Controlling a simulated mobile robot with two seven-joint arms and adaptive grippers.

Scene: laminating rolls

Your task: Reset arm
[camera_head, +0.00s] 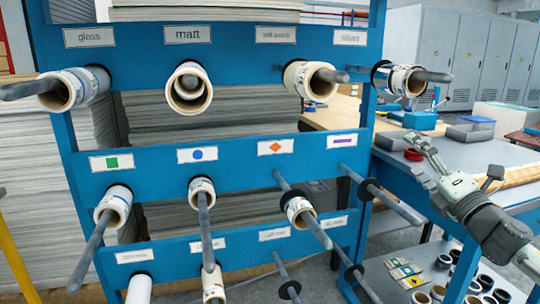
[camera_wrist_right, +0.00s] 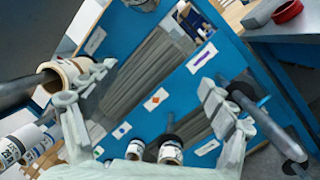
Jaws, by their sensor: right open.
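My right gripper (camera_head: 455,165) is open and empty, right of the blue rack (camera_head: 240,150) and in front of the workbench. Its spread fingers also show in the right wrist view (camera_wrist_right: 152,90), with the rack behind the gap. The rack's top row carries rolls on spindles: a gloss roll (camera_head: 82,86), a matt roll (camera_head: 188,92) and two further rolls (camera_head: 312,80) (camera_head: 400,78). The middle row holds three rolls (camera_head: 116,205) (camera_head: 202,187) (camera_head: 298,208); its purple-marked spindle (camera_head: 395,205) is bare. My left gripper is out of view.
The workbench (camera_head: 475,155) carries a red ring (camera_head: 413,155) and grey trays (camera_head: 470,132). Several rolls stand on the shelf below, beside small packets (camera_head: 405,272). Spindles stick out toward me from the rack, close to my right arm. Grey cabinets (camera_head: 460,55) stand behind.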

